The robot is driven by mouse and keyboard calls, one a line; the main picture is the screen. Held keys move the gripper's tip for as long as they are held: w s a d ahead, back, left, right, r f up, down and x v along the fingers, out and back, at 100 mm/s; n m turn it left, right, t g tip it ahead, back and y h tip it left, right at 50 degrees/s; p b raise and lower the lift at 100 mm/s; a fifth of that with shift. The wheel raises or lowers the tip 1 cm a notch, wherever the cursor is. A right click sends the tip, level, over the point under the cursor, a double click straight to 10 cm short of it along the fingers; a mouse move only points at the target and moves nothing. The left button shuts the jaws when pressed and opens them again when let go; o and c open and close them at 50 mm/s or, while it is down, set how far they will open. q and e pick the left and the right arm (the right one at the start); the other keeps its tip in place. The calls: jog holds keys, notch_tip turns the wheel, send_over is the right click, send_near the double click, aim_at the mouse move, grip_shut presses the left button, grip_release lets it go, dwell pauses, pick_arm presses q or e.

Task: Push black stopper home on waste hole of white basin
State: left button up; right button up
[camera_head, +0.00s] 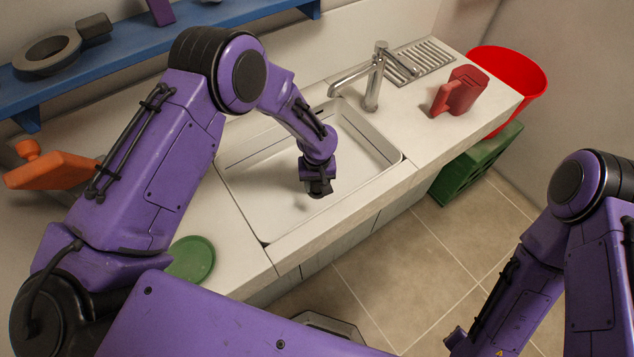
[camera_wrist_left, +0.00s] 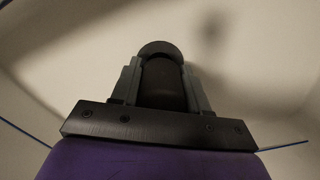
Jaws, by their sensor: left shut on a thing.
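The white basin (camera_head: 268,215) is set into the counter. My left gripper (camera_head: 320,192) points down inside the basin, over its floor. In the left wrist view my left gripper (camera_wrist_left: 163,88) is shut on the black stopper (camera_wrist_left: 162,78), which sits between the two grey fingers with its wider rounded end beyond the tips. The pale basin floor fills the background there. The waste hole does not show in either view; the gripper and stopper may hide it. I cannot tell whether the stopper touches the floor. My right arm is at the lower right of the head view, its gripper not visible.
A chrome tap (camera_head: 372,80) stands behind the basin, its spout reaching over the rim. A red jug (camera_head: 462,92) stands on the right counter, and a green disc (camera_head: 192,258) lies on the left. A red bucket (camera_head: 525,78) and green crate (camera_head: 478,170) are beyond the counter's right end.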

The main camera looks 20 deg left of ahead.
pick_arm(q)
jog(key=shift+f, duration=0.2)
jog(key=shift+f+b, duration=0.35)
jog(key=shift+f, duration=0.1)
jog(key=o, duration=1.1)
jog(key=shift+s, duration=0.1)
jog(key=shift+c, duration=0.2)
jog(key=shift+o, duration=0.3)
jog(key=shift+r, duration=0.25)
notch_tip(320, 180, up, 10)
jog(key=shift+d+r+b, duration=0.1)
jog(key=shift+d+b, duration=0.05)
jog(key=shift+b, duration=0.65)
